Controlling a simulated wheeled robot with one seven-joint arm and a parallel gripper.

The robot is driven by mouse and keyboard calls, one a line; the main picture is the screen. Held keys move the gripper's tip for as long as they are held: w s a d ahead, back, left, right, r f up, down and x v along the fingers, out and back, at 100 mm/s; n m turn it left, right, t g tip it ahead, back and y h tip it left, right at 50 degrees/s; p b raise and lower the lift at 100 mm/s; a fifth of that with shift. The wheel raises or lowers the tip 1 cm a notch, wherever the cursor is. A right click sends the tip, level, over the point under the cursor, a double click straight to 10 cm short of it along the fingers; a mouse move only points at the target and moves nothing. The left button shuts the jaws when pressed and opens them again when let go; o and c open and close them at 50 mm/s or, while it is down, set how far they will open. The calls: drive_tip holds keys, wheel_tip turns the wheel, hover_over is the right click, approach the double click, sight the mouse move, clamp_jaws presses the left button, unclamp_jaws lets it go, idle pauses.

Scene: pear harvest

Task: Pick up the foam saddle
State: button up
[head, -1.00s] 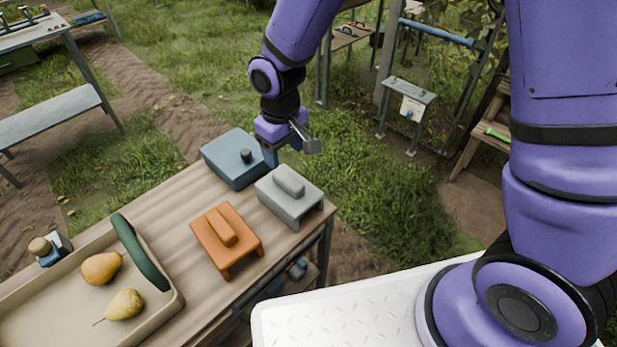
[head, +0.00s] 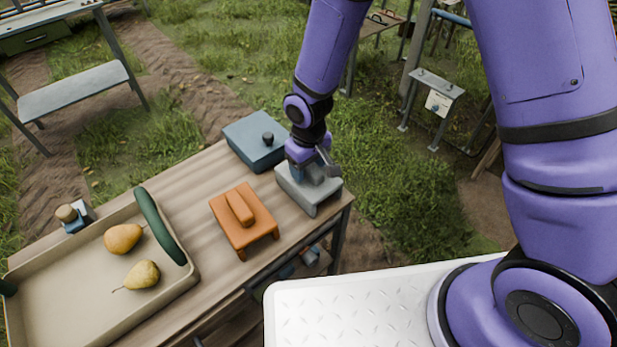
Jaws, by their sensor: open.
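Two saddle-shaped pieces with a raised grip on top stand on the wooden table; I cannot tell by look which is foam. The grey saddle (head: 308,194) is at the table's right end. The orange saddle (head: 246,226) stands to its left and nearer to me. My gripper (head: 316,174) is open, pointing down right at the top of the grey saddle. It hides most of the grey grip, so I cannot tell whether the fingers touch it or are around it.
A blue-grey box (head: 253,147) with a black knob stands just left of my gripper. Bare tabletop lies between tray and orange saddle.

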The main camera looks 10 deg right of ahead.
drive_tip(key=shift+f, duration=0.2)
drive_tip(key=c, duration=1)
drive_tip(key=shift+r, duration=0.1)
